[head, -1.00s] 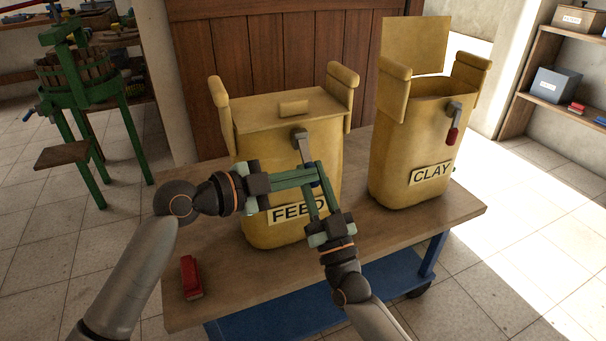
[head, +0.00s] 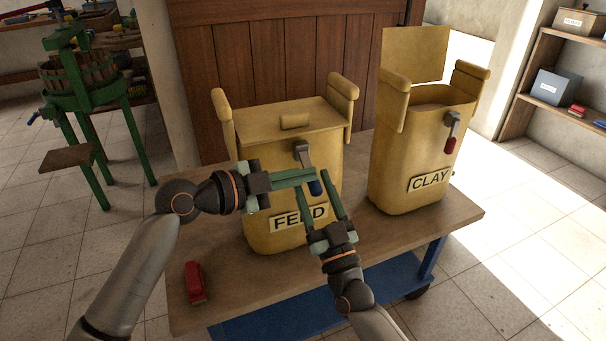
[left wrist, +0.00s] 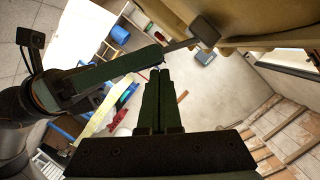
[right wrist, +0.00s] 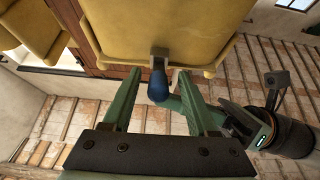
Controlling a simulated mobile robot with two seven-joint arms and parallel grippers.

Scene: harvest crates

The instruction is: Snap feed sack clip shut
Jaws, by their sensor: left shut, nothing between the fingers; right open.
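The feed sack (head: 256,160), a tan bin-like sack labelled FEED, stands upright on the cart. Its grey clip (head: 302,152) is on the front near the rim, with a blue-handled lever (head: 315,188) pointing down and out. In the right wrist view the blue handle (right wrist: 158,86) lies between the tips of my open right gripper (right wrist: 163,103), with space visible on both sides. My left gripper (head: 314,174) is shut and empty beside the handle. In the left wrist view its closed fingers (left wrist: 158,72) show, and the clip's metal (left wrist: 204,31) is at the top; the blue handle is hidden there.
A clay sack (head: 408,150) with a red-handled clip (head: 450,145) stands at right on the cart top (head: 375,232). A red object (head: 194,282) lies near the cart's front left. A green press (head: 82,95) stands on the floor at left. The cart's front right is clear.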

